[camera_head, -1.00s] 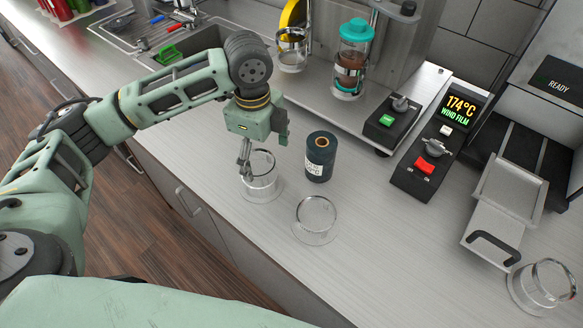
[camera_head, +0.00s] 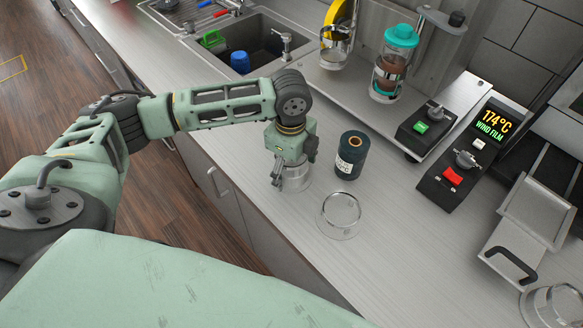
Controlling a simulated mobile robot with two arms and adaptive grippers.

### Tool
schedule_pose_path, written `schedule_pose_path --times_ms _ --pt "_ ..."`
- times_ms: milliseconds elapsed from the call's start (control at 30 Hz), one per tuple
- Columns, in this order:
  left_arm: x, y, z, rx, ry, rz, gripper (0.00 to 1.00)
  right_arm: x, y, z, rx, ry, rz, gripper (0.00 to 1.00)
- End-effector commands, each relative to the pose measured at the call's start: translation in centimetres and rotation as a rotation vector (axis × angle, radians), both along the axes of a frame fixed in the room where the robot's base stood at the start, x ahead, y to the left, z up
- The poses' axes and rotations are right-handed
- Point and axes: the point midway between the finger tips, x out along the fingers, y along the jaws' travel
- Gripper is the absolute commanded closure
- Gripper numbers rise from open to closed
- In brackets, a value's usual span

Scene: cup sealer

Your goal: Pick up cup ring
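Clear rings with flat flanges, which look like cup rings, stand on the grey counter. One ring (camera_head: 300,179) is under my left gripper (camera_head: 277,176), partly hidden by it. The gripper points down, with its fingers at the ring's left side. The fingers are small and overlap the ring, so I cannot tell whether they are closed on its wall. A second ring (camera_head: 341,210) stands just to the right and nearer, apart from the gripper. A third clear ring (camera_head: 553,306) is at the lower right, cut by the frame. My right gripper is not in view.
A dark film roll (camera_head: 352,156) stands upright close to the right of the gripper. Behind are a clear canister with teal lid (camera_head: 396,62) and a sink (camera_head: 262,45). The sealer's control box (camera_head: 466,160) and metal tray (camera_head: 530,222) are right. The front counter is clear.

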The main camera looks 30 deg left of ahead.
Motion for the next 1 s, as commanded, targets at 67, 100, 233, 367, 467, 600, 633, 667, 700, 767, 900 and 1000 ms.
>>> schedule_pose_path --times_ms 67,100,233,367,467,600,633,667,700,767,900,1000 --pt "0.0 0.0 0.0 0.000 0.000 0.000 0.29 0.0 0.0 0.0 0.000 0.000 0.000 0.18" --pt "0.0 0.0 0.0 0.000 0.000 0.000 0.33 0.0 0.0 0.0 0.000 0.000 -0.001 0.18" --pt "0.0 0.0 0.0 0.000 0.000 0.000 0.44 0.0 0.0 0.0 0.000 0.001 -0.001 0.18" --pt "0.0 0.0 0.0 0.000 0.000 0.000 0.56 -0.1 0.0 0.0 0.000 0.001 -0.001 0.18" --pt "0.0 0.0 0.0 0.000 0.000 0.000 0.64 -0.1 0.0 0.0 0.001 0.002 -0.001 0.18" --pt "0.0 0.0 0.1 -0.001 -0.001 0.000 0.72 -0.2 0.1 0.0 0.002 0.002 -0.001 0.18" --pt "0.0 0.0 0.1 -0.001 -0.001 0.000 0.72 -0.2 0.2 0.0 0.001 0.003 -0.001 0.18" --pt "0.0 0.0 0.1 -0.001 -0.001 0.000 0.72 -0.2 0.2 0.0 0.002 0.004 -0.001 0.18" --pt "0.0 0.0 0.1 -0.001 -0.001 0.000 0.72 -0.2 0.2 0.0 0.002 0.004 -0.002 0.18" --pt "0.0 0.0 0.1 -0.001 -0.001 0.000 0.72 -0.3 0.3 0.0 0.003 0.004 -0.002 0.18" --pt "0.1 0.0 0.5 -0.002 -0.003 0.000 0.72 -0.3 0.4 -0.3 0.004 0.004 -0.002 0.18" --pt "0.1 -0.1 1.3 -0.001 -0.004 -0.001 0.72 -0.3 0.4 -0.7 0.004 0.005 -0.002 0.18"
